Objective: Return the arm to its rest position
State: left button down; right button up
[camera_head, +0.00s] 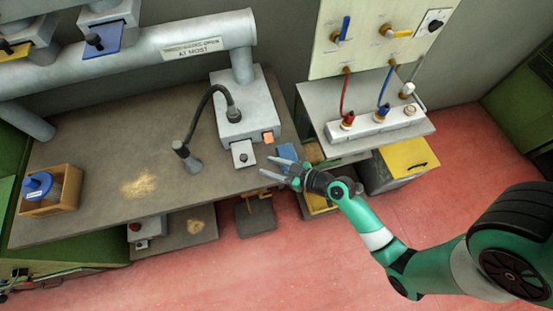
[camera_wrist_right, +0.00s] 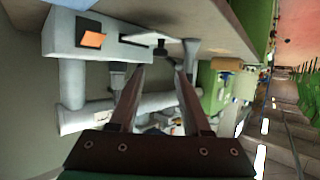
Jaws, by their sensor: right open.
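My right gripper (camera_head: 278,173) is open and empty in the head view. Its green arm reaches in from the right, and the fingers point left near the workbench's right front edge. In the right wrist view its two dark fingers (camera_wrist_right: 157,85) stand apart with nothing held between them. My left gripper is in neither view.
The brown workbench (camera_head: 110,165) carries a grey machine (camera_head: 243,118) with a black hose, and a wooden box (camera_head: 67,192) with a blue-lidded jar. A shelf with a white socket strip (camera_head: 378,128) stands right of the gripper. The red floor (camera_head: 290,262) is open in front.

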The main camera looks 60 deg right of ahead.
jog(key=shift+v, duration=1.2)
